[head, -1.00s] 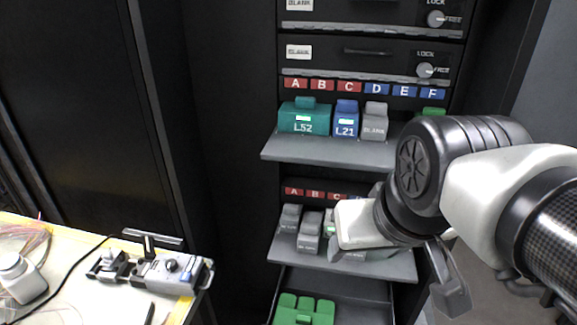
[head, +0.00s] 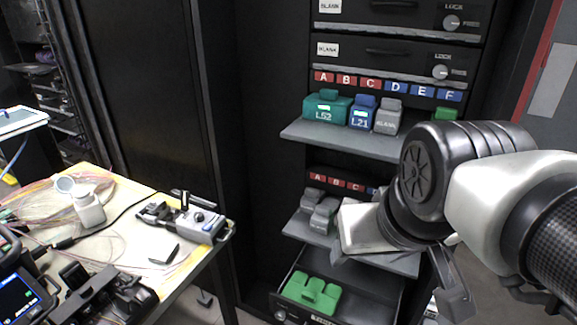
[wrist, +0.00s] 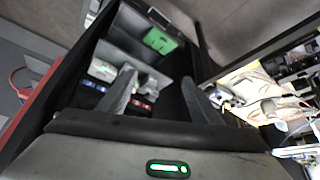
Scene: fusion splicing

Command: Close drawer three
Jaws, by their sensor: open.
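An open dark drawer (head: 372,300) sticks out at the bottom of the black rack in the head view. A green block (head: 311,294) lies inside it on the left. Its front edge is cut off by the picture's lower edge, and no number can be read on it. The green block also shows in the wrist view (wrist: 160,40). My gripper (wrist: 158,88) is open and empty, its two dark fingers apart in front of the rack. In the head view my arm covers the right part of the lower shelf, and the fingertips are hard to make out.
Two pulled-out shelves hold modules: the upper shelf (head: 340,141) with teal, blue and grey ones, the lower shelf (head: 310,237) with grey ones. Two shut BLANK drawers (head: 385,52) are above. A cluttered table (head: 125,240) with a splicing device stands at the left.

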